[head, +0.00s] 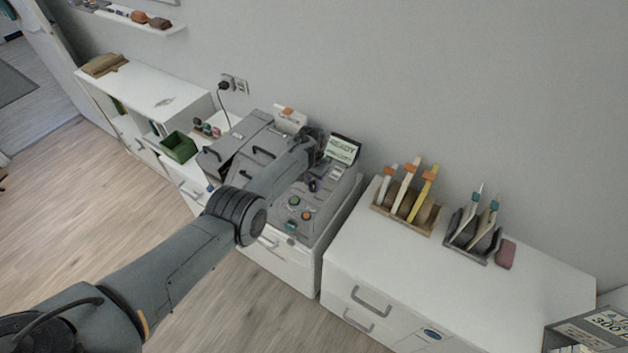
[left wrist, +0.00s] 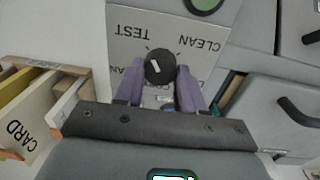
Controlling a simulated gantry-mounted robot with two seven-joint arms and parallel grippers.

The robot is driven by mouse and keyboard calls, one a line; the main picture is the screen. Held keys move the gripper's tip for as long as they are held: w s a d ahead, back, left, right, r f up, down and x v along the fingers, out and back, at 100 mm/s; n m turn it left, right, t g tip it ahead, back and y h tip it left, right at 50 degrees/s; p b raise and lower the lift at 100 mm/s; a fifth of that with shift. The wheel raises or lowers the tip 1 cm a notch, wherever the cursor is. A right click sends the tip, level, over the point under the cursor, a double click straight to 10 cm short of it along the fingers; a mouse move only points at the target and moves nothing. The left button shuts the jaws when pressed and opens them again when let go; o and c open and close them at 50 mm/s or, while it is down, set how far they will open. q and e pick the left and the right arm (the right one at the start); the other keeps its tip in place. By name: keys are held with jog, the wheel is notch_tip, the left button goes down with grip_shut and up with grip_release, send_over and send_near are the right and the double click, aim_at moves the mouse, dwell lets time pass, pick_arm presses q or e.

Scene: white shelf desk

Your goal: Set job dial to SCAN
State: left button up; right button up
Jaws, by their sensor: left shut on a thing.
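The job dial (left wrist: 165,60) is a round black knob with a short white mark, on a light panel in the left wrist view. The mark slants from upper left to lower right. The upside-down labels TEST (left wrist: 135,31) and CLEAN (left wrist: 198,44) are printed on either side of it. No SCAN label can be read. My left gripper (left wrist: 160,70) has its two purple fingers shut on the dial, one on each side. In the head view, my left arm reaches over the grey machine (head: 335,205) and hides part of its top. My right gripper is not in view.
A lit screen (head: 342,150) reading READY stands at the machine's back. A wooden rack (head: 405,214) and a grey rack (head: 472,247) stand on the white cabinet at right. A green bin (head: 179,147) is at left.

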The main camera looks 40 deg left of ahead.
pick_arm(q)
jog(key=n, duration=0.3)
jog(key=shift+n, duration=0.3)
jog(key=n, duration=0.4)
jog(key=shift+n+p, duration=0.3)
jog(key=n, duration=0.4)
jog(key=shift+s+t, duration=0.1)
jog(key=shift+t, duration=0.2)
jog(key=shift+n+y+b, duration=0.3)
jog(key=shift+n+b, duration=0.2)
jog(key=shift+n, duration=1.3)
jog(key=shift+s+n, duration=0.1)
jog(key=shift+n, duration=0.2)
jog(key=o, duration=1)
jog(key=shift+o, duration=0.2)
jog(key=shift+r, duration=0.1)
